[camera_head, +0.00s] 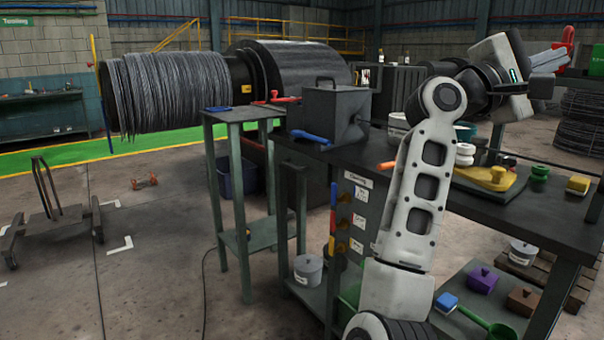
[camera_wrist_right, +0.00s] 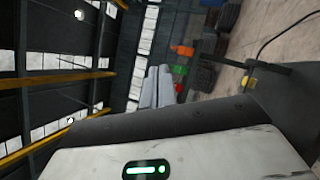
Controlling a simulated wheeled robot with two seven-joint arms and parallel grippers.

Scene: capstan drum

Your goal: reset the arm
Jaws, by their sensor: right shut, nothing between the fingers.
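My right arm rises from the bottom of the head view and bends over the workbench at right. My right gripper (camera_head: 550,58) is raised above the bench, points to the right and is shut with nothing held. In the right wrist view the two grey fingers (camera_wrist_right: 158,86) lie side by side, touching no object. My left gripper is not in view.
A dark workbench (camera_head: 440,190) holds a grey box (camera_head: 330,112), a yellow block (camera_head: 487,177) and small containers. A green stand (camera_head: 236,114) is beside it. The capstan drum (camera_head: 155,95) is behind at left. The left floor is mostly open.

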